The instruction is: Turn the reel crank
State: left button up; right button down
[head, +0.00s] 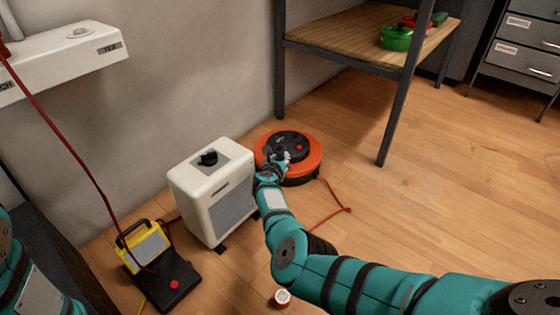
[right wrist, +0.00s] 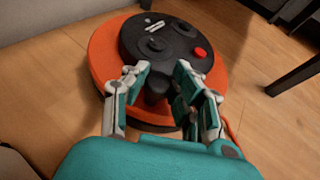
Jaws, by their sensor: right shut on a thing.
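The cable reel (head: 313,163) is an orange disc with a black top, lying flat on the floor beside the white heater. In the right wrist view the reel (right wrist: 103,50) shows its black hub (right wrist: 175,35) with a red button (right wrist: 199,52). The crank's black knob (right wrist: 156,88) stands at the near edge of the hub. My right gripper (head: 277,156) is over the reel's near left side. Its fingers (right wrist: 160,76) are shut on the knob, one on each side. They partly hide the crank. My left arm shows at the lower left; its gripper is out of view.
A white heater (head: 215,200) stands close left of the reel. A yellow work lamp (head: 146,248) and black power block (head: 167,286) sit further left. A metal-legged shelf (head: 345,45) stands behind. The floor at right is clear.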

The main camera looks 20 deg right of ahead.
jog(key=shift+a+f, duration=0.3)
jog(key=shift+a, duration=0.1)
jog(key=c, duration=1.3)
grip_release()
jog(key=shift+c, duration=0.2)
jog(key=shift+r, duration=0.1)
jog(key=shift+d, duration=0.2)
